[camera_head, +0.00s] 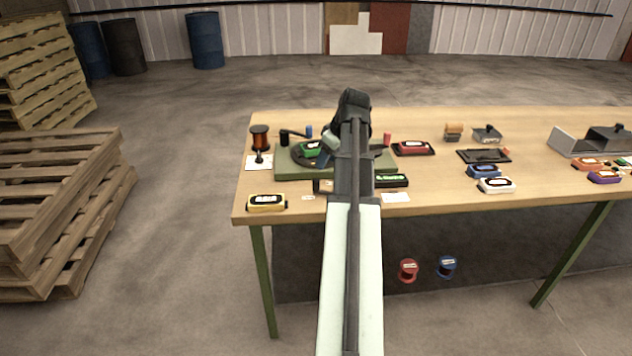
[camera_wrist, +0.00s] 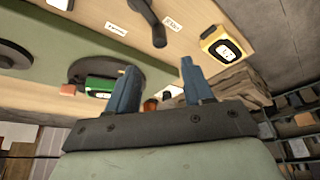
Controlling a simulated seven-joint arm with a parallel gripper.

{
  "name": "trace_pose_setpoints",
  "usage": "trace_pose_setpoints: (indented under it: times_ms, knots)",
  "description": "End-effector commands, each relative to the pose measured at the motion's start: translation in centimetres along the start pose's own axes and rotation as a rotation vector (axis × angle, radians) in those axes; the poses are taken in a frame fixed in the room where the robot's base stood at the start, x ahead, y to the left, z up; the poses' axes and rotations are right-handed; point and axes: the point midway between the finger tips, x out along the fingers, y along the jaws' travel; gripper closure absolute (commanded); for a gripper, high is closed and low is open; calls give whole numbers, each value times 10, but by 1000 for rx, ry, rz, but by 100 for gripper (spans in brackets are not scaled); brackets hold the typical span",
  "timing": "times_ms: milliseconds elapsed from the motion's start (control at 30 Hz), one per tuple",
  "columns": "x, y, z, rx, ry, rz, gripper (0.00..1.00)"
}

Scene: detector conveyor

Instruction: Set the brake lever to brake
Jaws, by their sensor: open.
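A black lever (camera_wrist: 152,22) with a rounded end shows at the top of the wrist view, on the wooden table beside the green plate. Two small white labels, a left one (camera_wrist: 116,30) and a right one (camera_wrist: 173,22), flank it; their print is too small to read surely. The lever's rounded end lies nearer the right label, and its other end is cut off by the frame. In the head view my arm seems to cover most of it. My gripper (camera_wrist: 158,88) is open and empty, apart from the lever, over the green plate area.
A green plate (camera_head: 290,175) carries a dark turntable with a green detector (camera_head: 312,148). A yellow detector (camera_head: 266,202) sits at the table's front left corner. A copper spool (camera_head: 259,137) stands behind.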

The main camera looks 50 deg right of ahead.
Motion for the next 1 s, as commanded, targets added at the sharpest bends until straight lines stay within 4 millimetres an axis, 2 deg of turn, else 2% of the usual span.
trace_pose_setpoints:
  times_ms: [100,600,800,1000]
  knots:
    - [20,-1,0,1,-2,-2,49]
    - [90,0,0,1,-1,0,49]
    - [107,0,0,1,-1,0,49]
    - [113,0,0,1,0,1,49]
